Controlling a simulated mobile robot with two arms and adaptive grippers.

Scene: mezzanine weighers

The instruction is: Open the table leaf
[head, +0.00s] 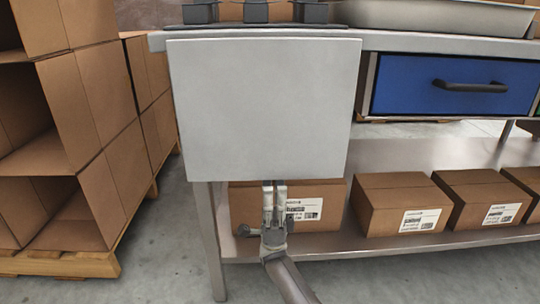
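The table leaf (262,110) is a plain light grey panel. It hangs down from the front edge of the steel table (420,43), at the table's left end. My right gripper (274,186) is just below the middle of the leaf's lower edge, with its fingers pointing up. The two fingers are side by side and close together, with nothing visible between them. The fingertips meet the lower edge in the picture; I cannot tell whether they touch it or reach behind it. My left gripper is not in view.
A blue drawer (455,85) with a black handle is right of the leaf. Dark devices (256,12) and a metal tray (440,16) stand on the table. Stacked cartons (85,130) on a pallet (75,262) stand close left.

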